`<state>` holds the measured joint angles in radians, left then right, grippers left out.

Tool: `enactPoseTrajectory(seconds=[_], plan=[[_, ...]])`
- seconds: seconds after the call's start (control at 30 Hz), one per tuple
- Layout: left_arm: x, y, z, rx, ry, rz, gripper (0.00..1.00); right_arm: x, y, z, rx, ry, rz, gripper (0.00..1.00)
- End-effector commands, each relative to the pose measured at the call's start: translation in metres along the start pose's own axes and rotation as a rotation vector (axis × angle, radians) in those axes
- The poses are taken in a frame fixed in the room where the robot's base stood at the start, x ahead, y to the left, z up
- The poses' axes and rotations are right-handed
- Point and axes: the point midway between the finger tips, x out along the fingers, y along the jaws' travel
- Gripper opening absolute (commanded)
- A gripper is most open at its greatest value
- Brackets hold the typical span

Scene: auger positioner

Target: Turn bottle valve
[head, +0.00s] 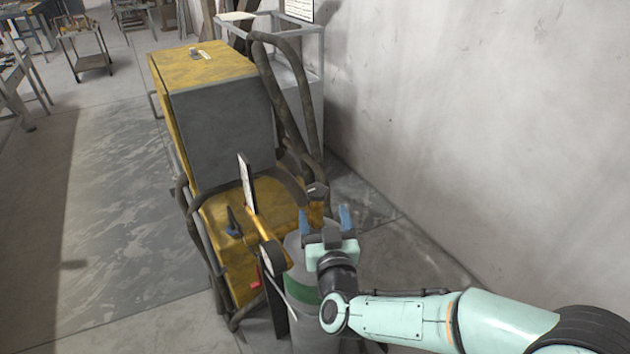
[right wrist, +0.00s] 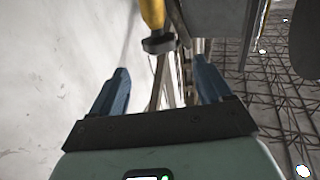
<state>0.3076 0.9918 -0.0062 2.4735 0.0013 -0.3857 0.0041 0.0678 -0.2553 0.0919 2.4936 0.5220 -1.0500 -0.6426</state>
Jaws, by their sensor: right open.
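The grey gas bottle (head: 300,288) with a green band stands upright at the rear of the yellow machine, partly hidden by my right gripper and arm. The valve seems to be the dark knob (head: 316,189) with a yellow body at the bottle's top. In the right wrist view the dark knob (right wrist: 160,44) with its yellow stem shows beyond the fingertips, nearly between them. My right gripper (head: 325,214) is open, with blue fingers spread on either side of the valve area and nothing held. Whether it touches the valve cannot be told. My left gripper is not in view.
The yellow cart-like machine (head: 202,66) with dark tube rails stands left of the bottle. A white wall (head: 470,120) runs along the right. A grey metal frame (head: 312,75) stands behind. Floor (head: 110,220) is clear at left.

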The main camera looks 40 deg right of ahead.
Motion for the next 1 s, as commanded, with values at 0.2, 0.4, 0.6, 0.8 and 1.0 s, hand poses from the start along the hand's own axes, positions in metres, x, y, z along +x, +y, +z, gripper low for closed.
enactPoseTrajectory(seconds=[0.2,0.4,0.6,0.8,1.0], plan=[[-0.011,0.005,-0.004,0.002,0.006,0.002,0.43,0.049,0.0,-0.001,-0.001,-0.002,0.002,0.79],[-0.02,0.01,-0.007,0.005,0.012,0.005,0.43,0.087,0.0,-0.001,0.0,-0.001,0.001,0.79],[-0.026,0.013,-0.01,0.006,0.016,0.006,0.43,0.107,0.0,-0.001,0.0,0.0,0.0,0.79],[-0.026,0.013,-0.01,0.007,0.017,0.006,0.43,0.111,0.0,0.0,0.001,-0.001,-0.001,0.79],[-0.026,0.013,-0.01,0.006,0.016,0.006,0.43,0.111,0.0,0.0,0.0,-0.001,-0.001,0.66]])
